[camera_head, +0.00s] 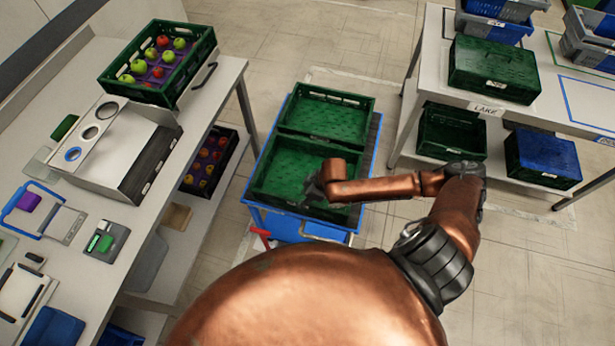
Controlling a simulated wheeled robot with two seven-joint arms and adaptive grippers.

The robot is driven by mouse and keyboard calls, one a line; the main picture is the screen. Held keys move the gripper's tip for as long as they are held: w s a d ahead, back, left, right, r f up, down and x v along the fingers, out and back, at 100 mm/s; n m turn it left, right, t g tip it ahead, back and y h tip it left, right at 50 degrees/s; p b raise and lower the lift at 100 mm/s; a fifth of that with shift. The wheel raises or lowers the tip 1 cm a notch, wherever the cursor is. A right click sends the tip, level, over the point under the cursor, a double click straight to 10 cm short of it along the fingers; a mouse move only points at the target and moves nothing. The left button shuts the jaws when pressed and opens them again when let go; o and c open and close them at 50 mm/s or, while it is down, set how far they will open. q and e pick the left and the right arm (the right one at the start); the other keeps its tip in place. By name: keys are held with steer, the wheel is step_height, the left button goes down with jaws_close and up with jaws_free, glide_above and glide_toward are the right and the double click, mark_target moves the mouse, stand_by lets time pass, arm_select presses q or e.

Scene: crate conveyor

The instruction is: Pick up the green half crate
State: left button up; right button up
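Two empty green half crates sit end to end on a blue cart (258,200) in the middle of the head view. The far green half crate (322,116) is fully in sight. The near green half crate (288,162) is partly covered by my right arm. My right gripper (312,189) is a small dark shape over the near crate, towards its front. I cannot tell whether it touches the crate or whether its fingers are open. My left gripper is not in view.
A worktable (215,80) at left holds a green crate of apples (195,55) and a metal stand (130,150); another fruit crate is below. A right-hand table (432,75) holds a closed green crate (495,70), with more crates beneath. Floor right of the cart is clear.

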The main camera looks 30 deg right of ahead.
mark_target(298, 201)
steer(key=x, duration=0.4)
steer(key=shift+a+b, duration=0.25)
steer(key=shift+b, duration=0.05)
steer(key=shift+w+f, duration=0.1)
steer(key=shift+f, duration=0.2)
steer(key=shift+a+f, duration=0.1)
steer(key=shift+f, duration=0.1)
steer(key=c, duration=0.8)
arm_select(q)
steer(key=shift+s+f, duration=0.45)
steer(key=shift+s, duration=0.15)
arm_select(e)
jaws_close()
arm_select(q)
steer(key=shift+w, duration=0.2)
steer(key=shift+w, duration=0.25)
arm_select(e)
steer(key=shift+w+r, duration=0.1)
